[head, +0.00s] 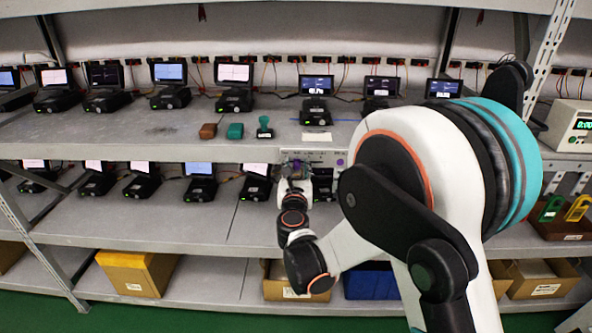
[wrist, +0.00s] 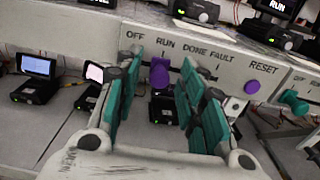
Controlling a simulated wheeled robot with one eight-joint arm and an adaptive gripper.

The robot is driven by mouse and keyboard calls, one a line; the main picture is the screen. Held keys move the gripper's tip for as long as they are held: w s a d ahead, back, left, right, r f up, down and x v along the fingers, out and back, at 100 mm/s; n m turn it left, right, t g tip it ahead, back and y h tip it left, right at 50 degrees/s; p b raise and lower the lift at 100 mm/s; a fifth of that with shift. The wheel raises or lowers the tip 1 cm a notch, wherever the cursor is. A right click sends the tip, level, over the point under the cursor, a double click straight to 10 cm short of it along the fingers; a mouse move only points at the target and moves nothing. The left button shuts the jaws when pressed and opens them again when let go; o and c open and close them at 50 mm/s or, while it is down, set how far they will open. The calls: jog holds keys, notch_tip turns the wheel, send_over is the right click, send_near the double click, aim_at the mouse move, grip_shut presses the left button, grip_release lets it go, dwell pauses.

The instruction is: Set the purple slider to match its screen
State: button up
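The purple slider (wrist: 159,74) sits on a grey front panel (wrist: 180,53) marked OFF, RUN, DONE and FAULT. Its knob appears under RUN. My gripper (wrist: 163,84) is open, with teal fingers on either side of the knob; I cannot tell whether they touch it. In the head view my gripper (head: 296,168) is at the shelf-edge panel (head: 325,154). A unit with a lit screen (head: 316,85) stands above that panel; its text is too small to read.
A purple RESET button (wrist: 252,86) is right of the slider. A neighbouring panel has a teal knob (wrist: 293,101); a screen above reads RUN (wrist: 277,5). Other units line both shelves. A teal-and-black stamp-like object (head: 264,127) stands on the upper shelf.

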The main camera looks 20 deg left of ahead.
jog(key=v, duration=1.2)
